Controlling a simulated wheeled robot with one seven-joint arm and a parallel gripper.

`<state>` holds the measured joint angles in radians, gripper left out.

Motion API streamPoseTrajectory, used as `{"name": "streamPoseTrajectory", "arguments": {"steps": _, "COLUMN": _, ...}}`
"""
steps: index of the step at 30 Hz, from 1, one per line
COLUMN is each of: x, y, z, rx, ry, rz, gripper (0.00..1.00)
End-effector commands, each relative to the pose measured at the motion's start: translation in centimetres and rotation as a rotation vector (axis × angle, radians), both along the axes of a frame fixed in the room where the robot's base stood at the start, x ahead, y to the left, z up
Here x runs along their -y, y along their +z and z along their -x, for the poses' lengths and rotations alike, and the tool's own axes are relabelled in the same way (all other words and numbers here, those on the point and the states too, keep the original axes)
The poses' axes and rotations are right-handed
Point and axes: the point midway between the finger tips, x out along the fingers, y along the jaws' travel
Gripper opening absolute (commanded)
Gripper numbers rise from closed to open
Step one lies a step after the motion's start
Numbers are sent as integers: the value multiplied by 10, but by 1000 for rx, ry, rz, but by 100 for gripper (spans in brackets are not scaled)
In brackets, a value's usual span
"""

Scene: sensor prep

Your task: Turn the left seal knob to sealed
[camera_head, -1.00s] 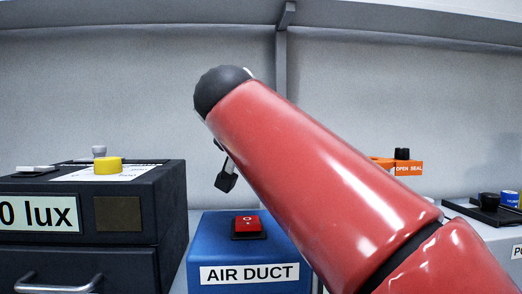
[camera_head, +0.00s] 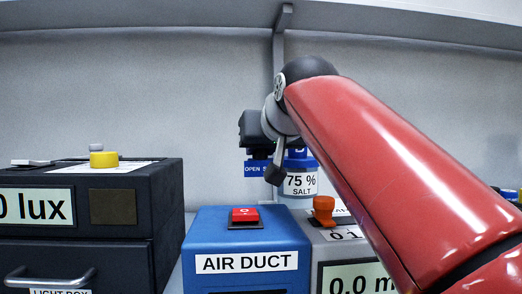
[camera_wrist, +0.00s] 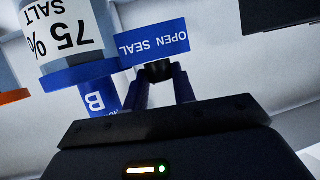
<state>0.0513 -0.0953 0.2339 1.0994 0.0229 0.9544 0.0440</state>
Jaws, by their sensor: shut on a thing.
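The dark seal knob (camera_wrist: 158,70) sits by a blue "OPEN SEAL" label (camera_wrist: 153,43), which is upside down in the wrist view. The label also shows in the head view (camera_head: 257,169), partly cut off by my arm. Beside it is a jar with a blue lid section and a white "75 % SALT" label (camera_head: 300,183); it shows upside down in the wrist view (camera_wrist: 62,30). My gripper (camera_wrist: 160,76) is shut on the knob, one finger on each side. In the head view my gripper's fingertips are hard to make out.
A blue "AIR DUCT" box (camera_head: 246,242) with a red switch (camera_head: 245,214) stands in front. My red arm covers the right side.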

Motion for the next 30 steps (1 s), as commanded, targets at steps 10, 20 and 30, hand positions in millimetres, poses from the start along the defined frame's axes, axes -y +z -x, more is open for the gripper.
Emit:
{"name": "streamPoseTrajectory", "arguments": {"steps": 10, "x": 0, "y": -1, "z": 0, "rx": -4, "ry": 39, "rz": 0, "gripper": 3}}
{"name": "streamPoseTrajectory", "arguments": {"steps": 20, "x": 0, "y": -1, "z": 0, "rx": -4, "ry": 37, "rz": -1, "gripper": 35}}
{"name": "streamPoseTrajectory", "arguments": {"steps": 30, "x": 2, "y": 3, "z": 7, "rx": -1, "ry": 37, "rz": 0, "gripper": 35}}
